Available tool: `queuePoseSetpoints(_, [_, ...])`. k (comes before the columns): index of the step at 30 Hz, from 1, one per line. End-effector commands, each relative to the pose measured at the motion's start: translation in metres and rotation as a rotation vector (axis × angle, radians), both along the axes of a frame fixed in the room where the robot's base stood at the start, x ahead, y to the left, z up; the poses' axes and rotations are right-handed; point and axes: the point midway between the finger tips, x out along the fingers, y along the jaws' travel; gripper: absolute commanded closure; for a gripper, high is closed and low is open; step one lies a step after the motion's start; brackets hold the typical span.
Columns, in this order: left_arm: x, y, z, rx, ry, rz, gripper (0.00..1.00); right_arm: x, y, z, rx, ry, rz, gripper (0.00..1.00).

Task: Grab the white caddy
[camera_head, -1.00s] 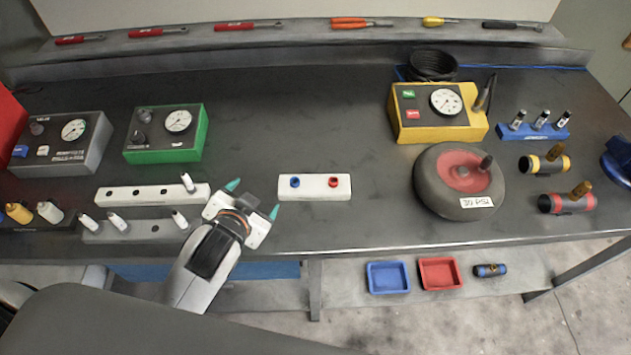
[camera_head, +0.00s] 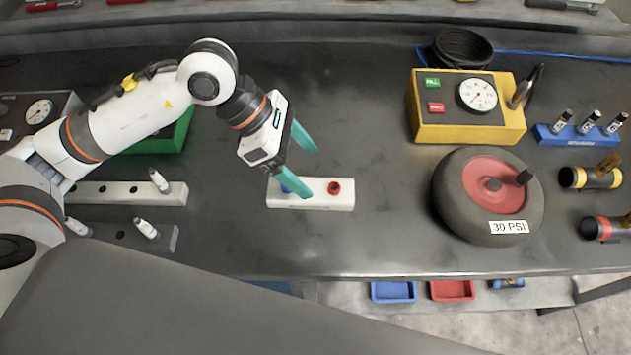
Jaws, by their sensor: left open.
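A white block (camera_head: 315,199) with a blue-ringed and a red-ringed hole lies on the dark bench near its front edge. A long white rack (camera_head: 115,191) with several holes and a small white bottle (camera_head: 160,181) at its right end lies farther left; my left arm covers part of it. I cannot tell which of the two is the white caddy. My left gripper (camera_head: 313,173), with teal fingers, is open and empty. It is over the back of the white block, and one finger overlaps the blue hole in the picture. Contact cannot be told. My right gripper is out of view.
A grey rack (camera_head: 167,237) lies in front of the long white one. A green box (camera_head: 174,138) is partly behind my arm. A yellow gauge box (camera_head: 450,133) and a wheel (camera_head: 446,200) stand to the right. The bench between block and wheel is clear.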

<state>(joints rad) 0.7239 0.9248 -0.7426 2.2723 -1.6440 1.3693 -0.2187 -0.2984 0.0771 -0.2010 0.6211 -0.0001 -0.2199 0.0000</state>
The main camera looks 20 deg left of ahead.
Motion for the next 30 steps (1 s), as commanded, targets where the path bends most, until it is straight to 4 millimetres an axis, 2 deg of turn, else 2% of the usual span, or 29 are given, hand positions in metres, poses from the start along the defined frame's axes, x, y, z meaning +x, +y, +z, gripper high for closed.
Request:
queuePoseSetpoints(1, [0.006,0.017,-0.006,0.085,-0.026,0.004,0.20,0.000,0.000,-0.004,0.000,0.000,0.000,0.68])
queuePoseSetpoints(3, [0.010,0.033,-0.010,0.169,-0.044,0.009,0.20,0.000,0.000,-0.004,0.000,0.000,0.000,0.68])
queuePoseSetpoints(6, [0.013,0.042,-0.016,0.226,-0.052,0.013,0.20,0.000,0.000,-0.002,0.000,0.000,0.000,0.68])
queuePoseSetpoints(15, [0.017,0.025,-0.061,0.232,-0.051,0.013,0.20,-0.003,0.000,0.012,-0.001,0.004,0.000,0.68])
queuePoseSetpoints(23, [0.018,0.017,-0.080,0.231,-0.051,0.013,0.20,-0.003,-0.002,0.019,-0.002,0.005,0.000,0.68])
queuePoseSetpoints(27, [0.018,0.008,-0.098,0.229,-0.049,0.012,0.20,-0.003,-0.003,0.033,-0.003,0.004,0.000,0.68])
queuePoseSetpoints(30, [0.020,0.003,-0.113,0.229,-0.050,0.014,0.20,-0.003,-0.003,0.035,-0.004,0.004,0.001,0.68])
